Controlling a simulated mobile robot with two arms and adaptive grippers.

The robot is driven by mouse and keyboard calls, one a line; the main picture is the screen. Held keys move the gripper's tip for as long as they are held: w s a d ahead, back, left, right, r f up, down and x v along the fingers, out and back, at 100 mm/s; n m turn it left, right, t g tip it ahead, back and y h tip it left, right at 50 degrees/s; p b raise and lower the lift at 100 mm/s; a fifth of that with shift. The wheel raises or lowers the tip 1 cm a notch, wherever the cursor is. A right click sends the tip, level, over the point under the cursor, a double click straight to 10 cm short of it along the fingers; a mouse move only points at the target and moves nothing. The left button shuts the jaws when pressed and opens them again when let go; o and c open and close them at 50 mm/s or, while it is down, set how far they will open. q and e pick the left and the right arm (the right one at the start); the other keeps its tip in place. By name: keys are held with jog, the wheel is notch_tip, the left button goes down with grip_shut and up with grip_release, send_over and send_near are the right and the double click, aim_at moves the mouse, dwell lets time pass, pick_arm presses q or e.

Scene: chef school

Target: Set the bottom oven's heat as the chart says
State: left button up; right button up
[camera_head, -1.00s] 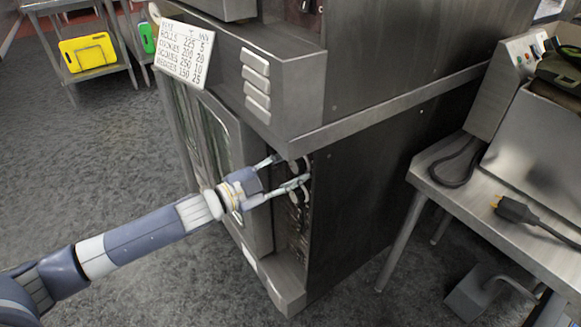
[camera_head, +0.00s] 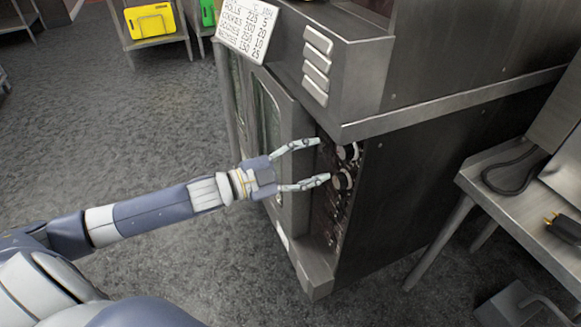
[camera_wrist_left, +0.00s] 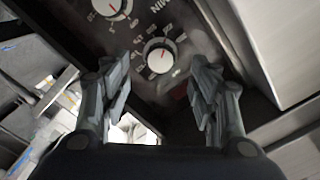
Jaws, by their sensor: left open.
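The bottom oven (camera_head: 305,190) is steel, with a dark control panel on its front right. Its upper white-rimmed knob (camera_head: 347,152) and a second knob (camera_head: 341,181) show beside my left gripper (camera_head: 322,161). That gripper is open and empty, fingers spread just in front of the panel. In the left wrist view, one knob (camera_wrist_left: 160,57) lies ahead between the open fingers (camera_wrist_left: 160,85), with a red pointer mark; another knob (camera_wrist_left: 113,8) is cut off at the top. The chart (camera_head: 248,27) lists baked goods with two number columns; its small text is partly hard to read. My right gripper is not in view.
A steel ledge with vent slats (camera_head: 317,66) juts out above the panel. A steel table (camera_head: 500,185) with a black cable and plug stands to the right. Open grey floor (camera_head: 130,130) lies to the left.

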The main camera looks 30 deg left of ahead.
pick_arm(q)
jog(key=shift+v, duration=2.45)
